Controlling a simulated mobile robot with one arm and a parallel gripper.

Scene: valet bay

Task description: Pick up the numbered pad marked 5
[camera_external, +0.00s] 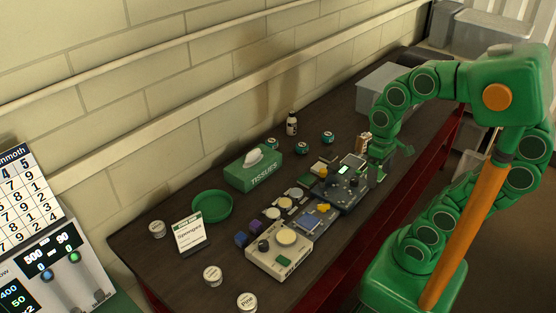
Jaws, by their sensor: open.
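Several small pads and tiles lie among the devices on the dark bench (150,245). They include pale round-topped pieces (284,203) in the middle and small dark blue and purple blocks (241,239) at the near left. I cannot read a 5 on any of them, so I cannot tell which is the pad marked 5. My green gripper (392,162) is low over the far right part of the device group, beside a dark console (350,184). Its jaws are open; the spot below and behind them is partly hidden by the wrist.
A beige control box (270,262) stands at the near side of the group. A tissue box (250,172), a green dish (212,206), a sign card (190,234), a bottle (292,123) and several cans stand around it. A grey bin (380,85) is at the far end. The wall bounds the left side.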

